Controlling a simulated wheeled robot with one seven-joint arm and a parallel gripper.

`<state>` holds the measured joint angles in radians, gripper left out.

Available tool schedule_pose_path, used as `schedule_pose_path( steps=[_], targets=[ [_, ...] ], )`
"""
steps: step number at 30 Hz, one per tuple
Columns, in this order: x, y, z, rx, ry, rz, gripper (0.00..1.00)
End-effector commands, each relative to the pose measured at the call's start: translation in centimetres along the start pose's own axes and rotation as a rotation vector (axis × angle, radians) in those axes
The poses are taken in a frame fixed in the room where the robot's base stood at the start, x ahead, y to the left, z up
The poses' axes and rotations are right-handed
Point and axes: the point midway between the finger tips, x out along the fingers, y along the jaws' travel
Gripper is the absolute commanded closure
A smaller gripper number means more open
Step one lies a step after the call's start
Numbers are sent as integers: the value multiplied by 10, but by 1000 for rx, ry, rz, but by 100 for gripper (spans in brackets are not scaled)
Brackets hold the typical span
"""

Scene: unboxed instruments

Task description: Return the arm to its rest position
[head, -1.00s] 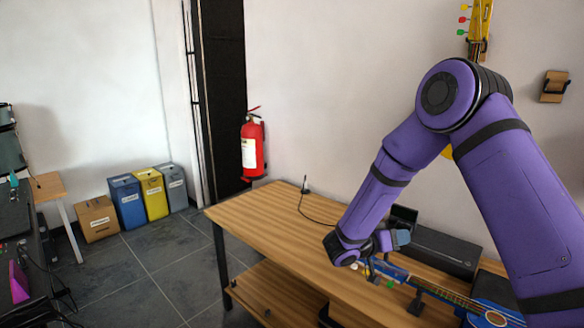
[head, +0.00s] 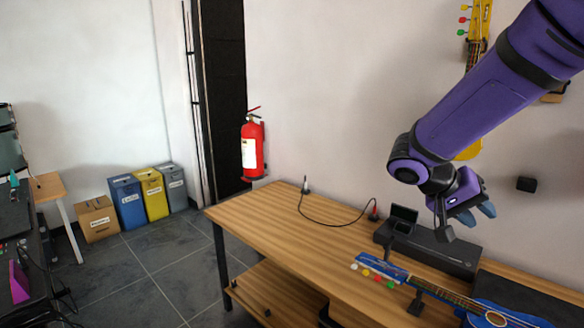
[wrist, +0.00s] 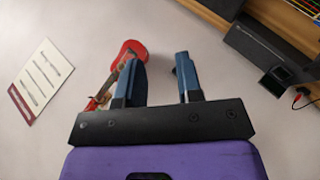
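My purple arm reaches in from the upper right in the head view. My gripper (head: 477,213) hangs above the right part of the wooden table (head: 270,213), clear of it and near the wall. In the wrist view my gripper (wrist: 159,70) has its two blue fingers spread apart with nothing between them.
A long black case (head: 435,250) stands at the table's back. A yellow instrument (head: 478,40) hangs on the wall, partly behind my arm. A red guitar (wrist: 128,52) shows in the wrist view. A fire extinguisher (head: 252,147) and bins (head: 152,193) stand left.

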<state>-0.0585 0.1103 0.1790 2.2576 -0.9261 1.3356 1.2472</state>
Motion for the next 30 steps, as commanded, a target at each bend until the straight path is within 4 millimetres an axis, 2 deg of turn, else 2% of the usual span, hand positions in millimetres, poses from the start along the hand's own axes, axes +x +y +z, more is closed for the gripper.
schedule_pose_path(
  steps=[3,12,21,30],
  targets=[
    [-5,21,16,-28,-44,-76,67],
    [-19,58,58,-111,-103,-307,67],
    [-36,84,98,-175,-69,-566,67],
    [-55,103,133,-219,63,-821,67]
  ],
)
